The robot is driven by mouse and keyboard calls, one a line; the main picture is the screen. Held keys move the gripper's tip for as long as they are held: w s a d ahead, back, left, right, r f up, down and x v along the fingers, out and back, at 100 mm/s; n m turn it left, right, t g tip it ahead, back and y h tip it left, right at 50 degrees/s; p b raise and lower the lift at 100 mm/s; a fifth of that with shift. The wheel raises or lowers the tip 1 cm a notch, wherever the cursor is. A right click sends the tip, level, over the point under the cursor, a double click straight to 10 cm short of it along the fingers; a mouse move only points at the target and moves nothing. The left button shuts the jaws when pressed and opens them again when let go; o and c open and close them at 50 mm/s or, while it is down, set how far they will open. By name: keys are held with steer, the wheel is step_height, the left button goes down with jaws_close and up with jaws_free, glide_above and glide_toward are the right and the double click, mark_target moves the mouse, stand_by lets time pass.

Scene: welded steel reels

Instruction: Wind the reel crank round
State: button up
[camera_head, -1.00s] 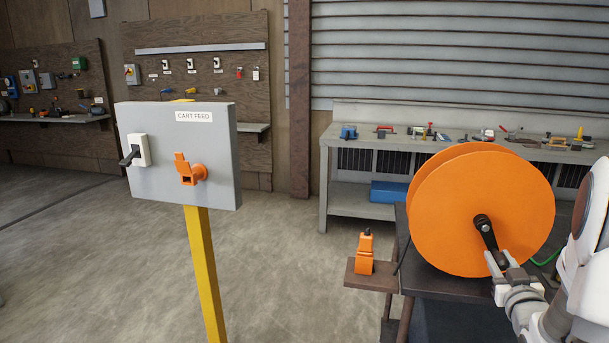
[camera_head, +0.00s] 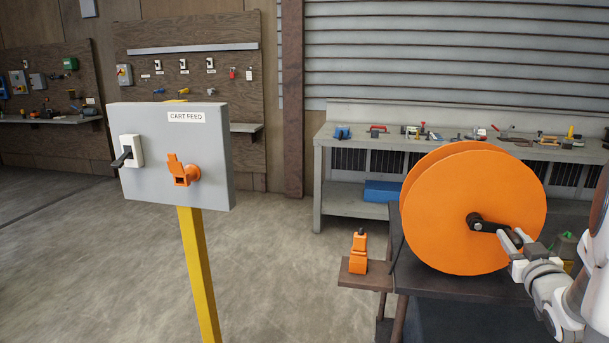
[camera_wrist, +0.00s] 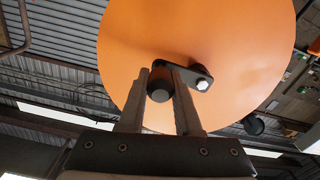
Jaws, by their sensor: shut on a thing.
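The orange reel (camera_head: 440,205) stands on a dark table at the right of the head view. Its black crank (camera_head: 488,226) runs from the hub to the right, about level, with its knob at the outer end. My gripper (camera_head: 512,244) is shut on that knob, partly hiding it. In the wrist view the reel (camera_wrist: 215,40) fills the upper middle. The crank arm (camera_wrist: 188,70) shows there with a bright hub bolt, and the dark round knob (camera_wrist: 160,88) sits between the two fingers of my gripper (camera_wrist: 162,95).
A grey CART FEED box (camera_head: 150,165) with a black lever and orange socket stands on a yellow post (camera_head: 198,270) at left. An orange plug (camera_head: 358,252) sits on a small shelf beside the reel table. A workbench (camera_head: 335,150) with tools stands behind. Open floor lies between.

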steer(key=shift+d+r, duration=0.1)
steer(key=shift+d, duration=0.05)
steer(key=o, duration=0.9)
steer(key=shift+s, duration=0.1)
steer(key=shift+b+v, duration=0.8)
steer(key=shift+v, duration=2.65)
